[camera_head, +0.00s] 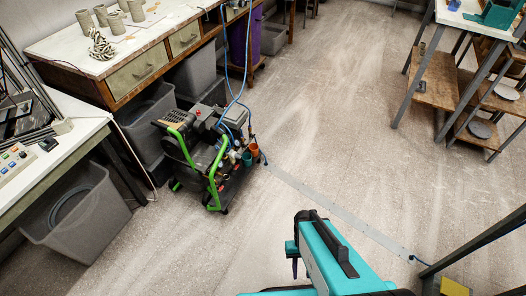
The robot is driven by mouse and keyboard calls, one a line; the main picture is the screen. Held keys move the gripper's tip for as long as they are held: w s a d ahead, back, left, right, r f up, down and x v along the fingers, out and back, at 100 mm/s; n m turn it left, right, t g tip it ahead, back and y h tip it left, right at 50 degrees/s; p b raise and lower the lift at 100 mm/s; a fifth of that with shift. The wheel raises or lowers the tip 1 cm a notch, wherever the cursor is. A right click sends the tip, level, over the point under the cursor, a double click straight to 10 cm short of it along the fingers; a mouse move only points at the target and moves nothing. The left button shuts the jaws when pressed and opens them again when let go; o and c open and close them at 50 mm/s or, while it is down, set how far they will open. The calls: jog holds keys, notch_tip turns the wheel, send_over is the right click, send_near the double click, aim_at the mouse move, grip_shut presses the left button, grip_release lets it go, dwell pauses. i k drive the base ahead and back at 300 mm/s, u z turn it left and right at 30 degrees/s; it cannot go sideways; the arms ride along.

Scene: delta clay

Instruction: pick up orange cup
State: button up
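A small orange cup-like thing (254,150) shows at the right end of a green-framed machine with wheels on the floor, left of the middle of the view. A teal cup-like thing (246,158) is close beside it. They are too small to tell exactly what they rest on. My teal arm reaches in from the bottom of the view. A dark narrow tip at its left side, probably my gripper (295,268), is well below and right of the orange cup, apart from it. I cannot see whether its fingers are open.
The green-framed machine (212,172) has blue hoses rising from it. A workbench (75,45) with clay-coloured cups stands behind at left. A grey bin (85,225) is at lower left. A shelf rack (437,80) stands at right. The floor (320,110) between is clear.

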aim_at(253, 147)
jog(key=z, duration=0.5)
jog(key=i, duration=0.85)
jog(key=z, duration=0.35)
jog(key=k, duration=0.2)
jog(key=u, duration=2.9)
